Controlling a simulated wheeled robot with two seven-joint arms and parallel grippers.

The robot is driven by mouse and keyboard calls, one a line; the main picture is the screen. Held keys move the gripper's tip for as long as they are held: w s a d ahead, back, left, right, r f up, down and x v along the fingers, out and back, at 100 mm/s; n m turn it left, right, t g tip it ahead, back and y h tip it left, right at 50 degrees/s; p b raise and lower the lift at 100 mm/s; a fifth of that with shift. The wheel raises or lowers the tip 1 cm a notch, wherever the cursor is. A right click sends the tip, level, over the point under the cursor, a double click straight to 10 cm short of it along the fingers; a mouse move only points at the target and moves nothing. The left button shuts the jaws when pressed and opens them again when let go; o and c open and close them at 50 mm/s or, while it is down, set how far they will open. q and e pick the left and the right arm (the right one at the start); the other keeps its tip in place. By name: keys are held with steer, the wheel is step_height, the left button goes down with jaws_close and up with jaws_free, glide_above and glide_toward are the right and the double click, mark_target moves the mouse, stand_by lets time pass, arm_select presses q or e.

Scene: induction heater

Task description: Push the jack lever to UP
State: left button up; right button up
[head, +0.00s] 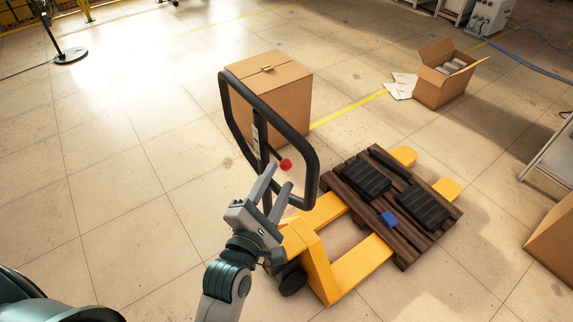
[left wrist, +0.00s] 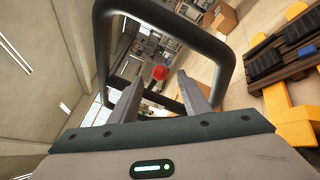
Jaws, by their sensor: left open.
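The yellow pallet jack (head: 318,262) stands in the middle of the head view, with its black loop handle (head: 313,150) raised. The jack lever has a red knob (head: 285,164) inside the handle loop. My left gripper (head: 275,184) is open, just below the red knob, with its fingers pointing up into the loop. In the left wrist view the red knob (left wrist: 160,73) shows between and beyond the two fingertips, with the black handle (left wrist: 178,16) around them. I cannot tell whether a finger touches the lever. My right gripper is not in view.
A wooden pallet (head: 408,252) with black parts and a blue block (head: 388,219) sits on the jack's forks. A closed cardboard box (head: 285,92) stands behind the handle. An open box (head: 440,85) is at the back right.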

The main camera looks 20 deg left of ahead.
mark_target(284, 170)
arm_select(q)
steer(key=shift+w+d+b, duration=0.15)
steer(key=shift+w+b, duration=0.15)
steer(key=shift+w, duration=1.25)
steer(key=shift+w+d+b, duration=0.1)
steer(key=shift+w+b, duration=0.2)
steer(key=shift+w, duration=1.2)
steer(key=shift+c, duration=0.6)
steer(key=shift+f, duration=0.1)
jaws_close()
